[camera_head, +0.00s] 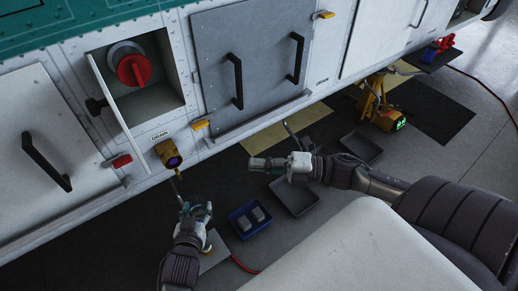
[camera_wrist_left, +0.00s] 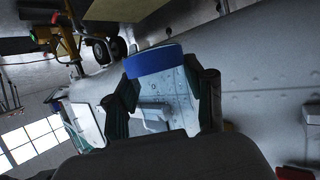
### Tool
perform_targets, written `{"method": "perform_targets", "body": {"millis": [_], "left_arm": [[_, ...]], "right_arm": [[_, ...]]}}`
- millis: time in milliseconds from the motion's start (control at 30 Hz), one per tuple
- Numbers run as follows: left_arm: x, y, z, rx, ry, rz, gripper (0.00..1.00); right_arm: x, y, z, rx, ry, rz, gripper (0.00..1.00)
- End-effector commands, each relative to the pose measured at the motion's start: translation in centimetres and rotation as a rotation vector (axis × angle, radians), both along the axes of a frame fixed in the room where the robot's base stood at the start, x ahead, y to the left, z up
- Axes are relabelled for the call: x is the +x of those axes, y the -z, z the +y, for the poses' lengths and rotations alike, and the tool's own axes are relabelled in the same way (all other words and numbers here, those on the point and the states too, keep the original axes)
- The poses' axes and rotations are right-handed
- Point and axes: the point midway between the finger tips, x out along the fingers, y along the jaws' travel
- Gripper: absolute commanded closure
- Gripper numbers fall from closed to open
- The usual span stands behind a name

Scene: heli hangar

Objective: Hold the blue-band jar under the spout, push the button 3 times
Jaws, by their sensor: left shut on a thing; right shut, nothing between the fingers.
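My left gripper (camera_head: 190,208) is low in front of the white panelled body, below the yellow-ringed drain spout (camera_head: 168,154). In the left wrist view, my left gripper (camera_wrist_left: 166,92) is shut on a clear jar with a blue band (camera_wrist_left: 155,60), one finger on each side. The jar is hard to make out in the head view. I cannot tell whether its mouth lines up with the spout. My right gripper (camera_head: 258,163) is shut and empty, off to the right of the spout, pointing left. I cannot clearly identify the button.
A red rotary knob (camera_head: 133,70) sits in an open recess above the spout. A blue tray (camera_head: 250,219) with grey pieces and dark trays (camera_head: 294,196) lie on the floor. A yellow device (camera_head: 388,121) stands further right. A grey hatch (camera_head: 250,70) has black handles.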

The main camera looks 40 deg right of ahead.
Motion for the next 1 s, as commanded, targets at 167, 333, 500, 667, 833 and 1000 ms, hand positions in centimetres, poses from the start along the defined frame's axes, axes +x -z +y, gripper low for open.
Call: {"method": "perform_targets", "body": {"millis": [167,333,500,667,833,1000], "left_arm": [[-0.9,0.1,0.0,-0.003,-0.001,-0.001,0.82],[-1.6,0.3,0.0,-0.003,-0.001,0.001,0.82],[-2.1,0.4,0.0,-0.002,-0.001,-0.001,0.82],[-2.1,0.4,0.0,-0.001,0.0,-0.002,0.82],[-2.1,0.4,0.0,-0.001,0.0,-0.002,0.82],[-2.1,0.4,0.0,-0.001,0.0,-0.002,0.82]], "right_arm": [[0.0,-0.2,0.0,0.0,0.0,0.0,1.0],[0.0,-0.4,0.0,0.0,0.0,0.0,1.0],[0.0,-0.4,0.0,0.0,0.0,0.0,1.0],[0.0,-0.4,0.0,0.0,0.0,0.0,1.0],[0.0,-0.4,0.0,0.0,0.0,0.0,1.0],[0.0,-0.4,0.0,0.0,0.0,0.0,1.0]]}}
